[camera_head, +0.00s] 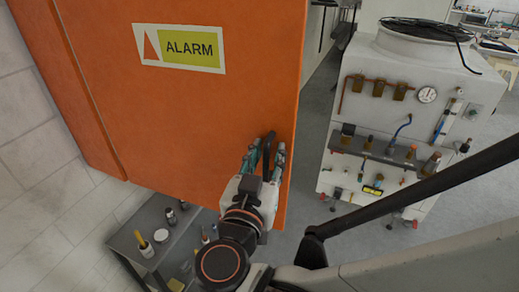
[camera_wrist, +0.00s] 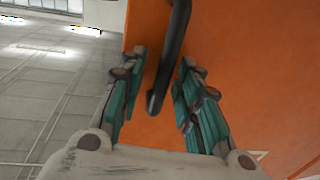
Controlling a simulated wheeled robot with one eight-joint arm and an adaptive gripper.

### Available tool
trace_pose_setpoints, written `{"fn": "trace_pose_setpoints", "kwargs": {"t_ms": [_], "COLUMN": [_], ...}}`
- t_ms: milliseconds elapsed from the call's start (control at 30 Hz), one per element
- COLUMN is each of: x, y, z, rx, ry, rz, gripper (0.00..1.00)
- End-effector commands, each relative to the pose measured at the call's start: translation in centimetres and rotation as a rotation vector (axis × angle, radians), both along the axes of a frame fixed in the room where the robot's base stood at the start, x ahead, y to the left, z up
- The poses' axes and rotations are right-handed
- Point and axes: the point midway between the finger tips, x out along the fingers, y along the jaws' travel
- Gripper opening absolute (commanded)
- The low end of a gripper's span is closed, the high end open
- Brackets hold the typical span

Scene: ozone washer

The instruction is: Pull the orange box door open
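The orange box door (camera_head: 215,105) fills the upper left of the head view and bears a yellow-green ALARM label (camera_head: 180,48). The door looks closed. A black bar handle (camera_head: 268,150) is near its lower right edge. My gripper (camera_head: 265,158) is at the handle. In the wrist view, my gripper (camera_wrist: 158,85) has its two teal fingers apart, and the handle (camera_wrist: 170,60) runs between them. The orange surface (camera_wrist: 240,60) lies behind.
A white machine (camera_head: 390,120) with gauges and tools stands to the right. A dark shelf (camera_head: 125,240) with small bottles is below the box, by the tiled wall (camera_head: 35,150). Grey floor is open between the box and the machine.

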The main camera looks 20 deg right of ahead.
Motion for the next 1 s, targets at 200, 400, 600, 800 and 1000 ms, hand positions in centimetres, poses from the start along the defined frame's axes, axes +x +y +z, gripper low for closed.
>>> {"fn": "trace_pose_setpoints", "kwargs": {"t_ms": [200,400,600,800,1000], "x": [-0.3,-1.8,-3.7,-5.7,-7.6], "y": [0.3,1.4,2.8,4.1,5.4], "z": [0.0,0.0,0.0,0.0,0.0], "rx": [0.000,0.000,0.000,0.000,0.000], "ry": [0.000,0.000,0.000,0.000,0.000], "rz": [0.003,0.006,0.007,0.006,0.006], "gripper": [0.31,0.31,0.31,0.31,0.31]}}
